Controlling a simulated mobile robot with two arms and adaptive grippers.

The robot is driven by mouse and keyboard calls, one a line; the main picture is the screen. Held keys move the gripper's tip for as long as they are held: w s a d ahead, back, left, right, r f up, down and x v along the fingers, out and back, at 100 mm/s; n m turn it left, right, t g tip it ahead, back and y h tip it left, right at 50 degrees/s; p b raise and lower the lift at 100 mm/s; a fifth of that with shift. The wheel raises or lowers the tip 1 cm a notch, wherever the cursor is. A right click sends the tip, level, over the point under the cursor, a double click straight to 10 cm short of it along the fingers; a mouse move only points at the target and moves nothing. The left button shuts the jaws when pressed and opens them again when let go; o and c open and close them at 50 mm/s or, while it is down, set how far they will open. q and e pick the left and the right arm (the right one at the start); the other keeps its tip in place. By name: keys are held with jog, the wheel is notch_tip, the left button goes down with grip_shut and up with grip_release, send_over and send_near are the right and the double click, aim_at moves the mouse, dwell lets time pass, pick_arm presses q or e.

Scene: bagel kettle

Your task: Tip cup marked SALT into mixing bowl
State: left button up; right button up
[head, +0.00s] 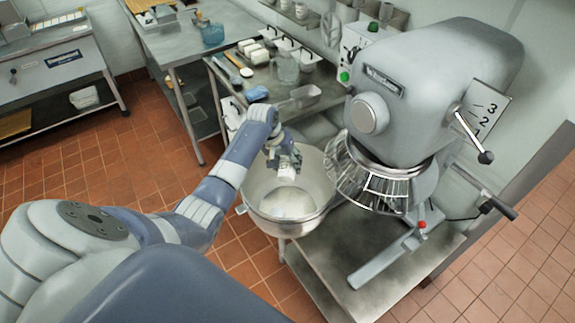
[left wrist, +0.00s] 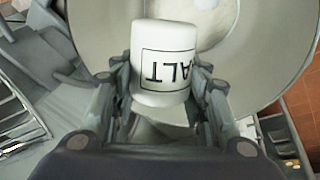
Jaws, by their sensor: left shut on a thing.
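My left gripper (head: 283,158) is shut on the white SALT cup (left wrist: 163,60), with a finger on each side of it. The black-framed label faces the left wrist camera, and part of its lettering shows. The cup is over the steel mixing bowl (head: 254,200), inside the outline of its rim in the head view. I cannot tell how far the cup is tilted, and its contents are hidden. Pale material (head: 288,203) lies in the bottom of the bowl. My right gripper is out of view.
A large grey mixer (head: 430,80) with a wire guard (head: 372,185) stands just right of the bowl. Its lever (head: 385,255) reaches over the steel table (head: 350,300). A bench behind holds a blue item (head: 256,93) and a clear container (head: 305,95). Tiled floor lies open at left.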

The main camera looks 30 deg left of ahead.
pick_arm(q)
jog(key=shift+w+g, duration=0.2)
jog(key=shift+g, duration=0.2)
jog(key=shift+w+a+g+h+b, duration=0.15)
jog(key=shift+g+h+b, duration=0.3)
jog(key=shift+b, duration=0.2)
jog(key=g+b, duration=0.1)
jog(key=b, duration=0.1)
jog(key=g+b, duration=0.1)
jog(key=b, duration=0.1)
jog(key=shift+w+f+h, duration=0.15)
jog(key=shift+w+h, duration=0.1)
jog(key=shift+h, duration=0.1)
jog(key=shift+a+r+n+b, duration=0.1)
jog(key=shift+r+n+b, duration=0.2)
jog(key=shift+b, duration=0.4)
